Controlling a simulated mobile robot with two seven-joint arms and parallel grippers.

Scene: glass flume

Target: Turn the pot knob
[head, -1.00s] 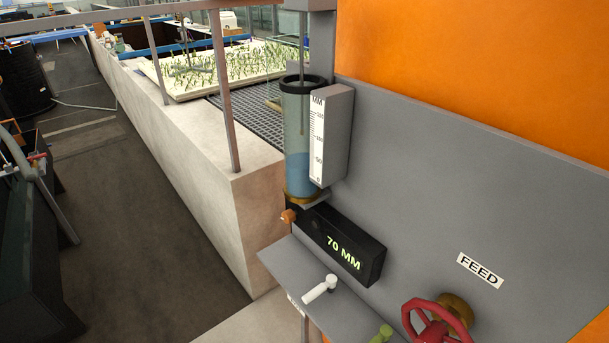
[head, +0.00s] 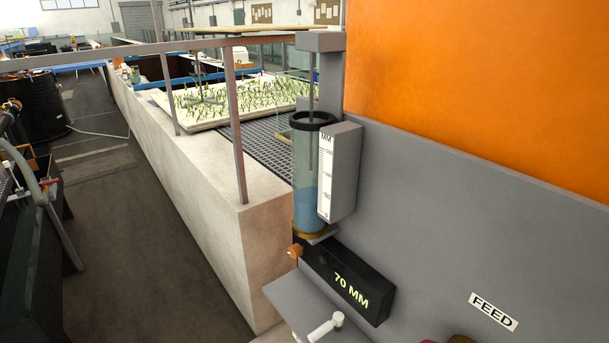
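The clear cylindrical pot (head: 305,175) with a black rim stands upright against the grey panel, with blue water in its lower part. A small orange knob (head: 295,251) sits at the pot's base on the left side. A black display box (head: 350,285) beside it reads 70 MM. A white scale marked MM (head: 325,180) is fixed to the right of the pot. Neither of my grippers is in view.
A grey shelf (head: 290,300) below the display carries a white lever handle (head: 325,327). A FEED label (head: 493,311) is on the grey panel (head: 470,230). A pale concrete wall (head: 215,215) runs back on the left, beside open dark floor (head: 130,230).

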